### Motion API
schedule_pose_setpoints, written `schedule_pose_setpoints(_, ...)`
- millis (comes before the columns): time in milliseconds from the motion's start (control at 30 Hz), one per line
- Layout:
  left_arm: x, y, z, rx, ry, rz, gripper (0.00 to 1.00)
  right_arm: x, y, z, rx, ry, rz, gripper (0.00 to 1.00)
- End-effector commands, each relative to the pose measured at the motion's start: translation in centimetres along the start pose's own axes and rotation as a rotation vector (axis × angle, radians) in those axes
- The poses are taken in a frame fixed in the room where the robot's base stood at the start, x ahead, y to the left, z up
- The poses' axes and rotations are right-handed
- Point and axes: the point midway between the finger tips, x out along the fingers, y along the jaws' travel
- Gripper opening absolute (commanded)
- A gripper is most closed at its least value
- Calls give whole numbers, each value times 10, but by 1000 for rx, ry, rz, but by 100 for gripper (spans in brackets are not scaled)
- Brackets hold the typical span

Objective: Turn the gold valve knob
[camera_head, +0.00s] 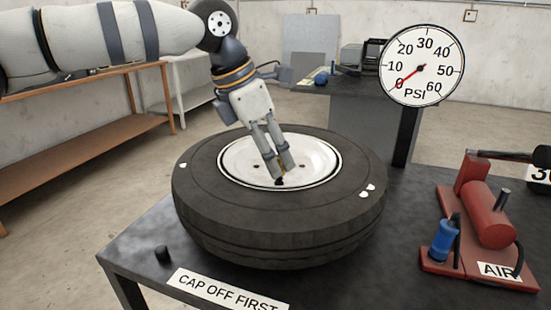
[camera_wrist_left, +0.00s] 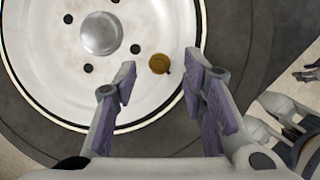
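The gold valve knob (camera_wrist_left: 159,64) shows in the left wrist view on the white wheel disc, to the right of the round silver hub (camera_wrist_left: 101,33). My left gripper (camera_wrist_left: 159,70) is open, with one finger on each side of the knob in that view; I cannot tell whether either finger touches it. In the head view my left gripper (camera_head: 280,172) points down over the white wheel disc (camera_head: 320,165), and its fingers hide most of the knob. The black tire (camera_head: 280,230) lies flat on the dark table.
A small black cap (camera_head: 162,253) stands on the table (camera_head: 130,235) near the "CAP OFF FIRST" label (camera_head: 225,290). A round pressure gauge (camera_head: 422,65) on a post behind the tire reads about 0. A red air pump (camera_head: 487,220) stands on the right.

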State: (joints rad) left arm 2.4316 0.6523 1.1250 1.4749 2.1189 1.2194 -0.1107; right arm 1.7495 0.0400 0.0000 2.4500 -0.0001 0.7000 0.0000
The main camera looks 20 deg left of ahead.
Motion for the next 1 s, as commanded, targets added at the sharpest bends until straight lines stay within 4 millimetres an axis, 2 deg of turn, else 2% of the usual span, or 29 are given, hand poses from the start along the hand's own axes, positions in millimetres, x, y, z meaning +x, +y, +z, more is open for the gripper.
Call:
schedule_pose_setpoints(133,13,0,0,1,0,2,38,1,0,0,0,-2,0,40)
schedule_pose_setpoints(400,14,0,0,1,-1,3,36,0,0,0,0,-1,0,40)
schedule_pose_setpoints(567,14,0,0,1,-1,3,0,0,0,0,0,-1,0,40)
schedule_pose_setpoints(1000,11,-2,1,-51,-4,27,0,-7,0,-5,0,23,-1,40)
